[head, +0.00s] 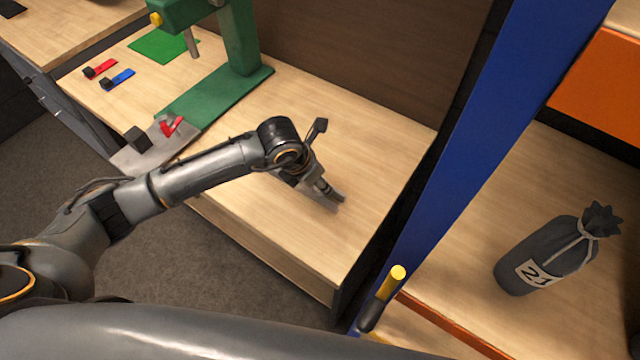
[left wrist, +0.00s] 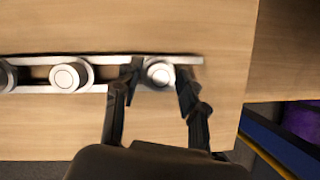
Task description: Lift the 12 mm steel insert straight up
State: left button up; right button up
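In the left wrist view a metal strip (left wrist: 102,61) lies across the wooden bench and bears several round steel inserts. The rightmost insert (left wrist: 160,73) is between the fingers of my left gripper (left wrist: 157,80). A second insert (left wrist: 68,77) stands left of it, outside the fingers, and another is cut by the left edge. I see no size mark, so I cannot tell which is 12 mm. The fingers are apart, with narrow gaps beside the rightmost insert. In the head view my left gripper (head: 331,194) points down at the bench and hides the inserts. My right gripper is not in view.
A green press (head: 238,45) stands at the back of the bench (head: 375,150). Left of it lie a red piece (head: 100,69), a blue piece (head: 119,79) and a grey plate (head: 170,150). A blue post (head: 480,130) rises to the right; beyond it stands a dark sack (head: 550,255) tagged 21.

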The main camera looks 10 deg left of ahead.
pick_arm(q)
grip_shut()
jog(key=shift+w+r, duration=0.1)
jog(key=shift+r, duration=0.4)
notch_tip(320, 180, up, 2)
jog(key=shift+r+b, duration=0.2)
jog(key=shift+b, duration=0.15)
jog(key=s+a+r+b, duration=0.4)
jog(key=s+a+r, duration=0.3)
jog(key=s, duration=0.5)
notch_tip(320, 180, up, 3)
jog(key=shift+a+f, duration=0.15)
